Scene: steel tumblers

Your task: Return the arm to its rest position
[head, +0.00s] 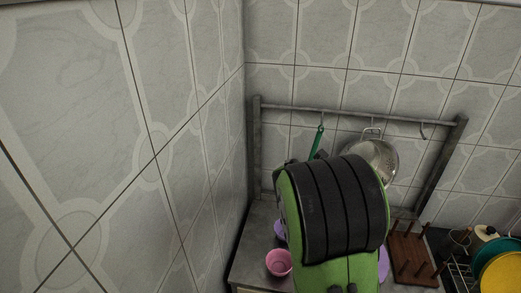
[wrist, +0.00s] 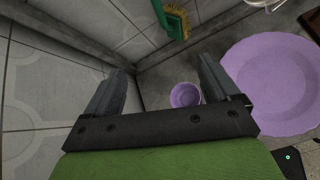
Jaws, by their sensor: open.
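My green and black arm fills the lower middle of the head view and hides my gripper there. In the wrist view my gripper (wrist: 160,90) shows two dark fingers set wide apart, with nothing held between them. A small purple cup (wrist: 185,95) stands beyond the fingers, near the right one, and appears apart from them. No steel tumbler can be made out in either view.
A purple basin (wrist: 275,85) lies right of the fingers. A pink cup (head: 279,262) stands on the counter (head: 250,250). Behind are a rail (head: 350,115) with a hanging metal pan (head: 384,158), a wooden peg rack (head: 412,255) and tiled walls.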

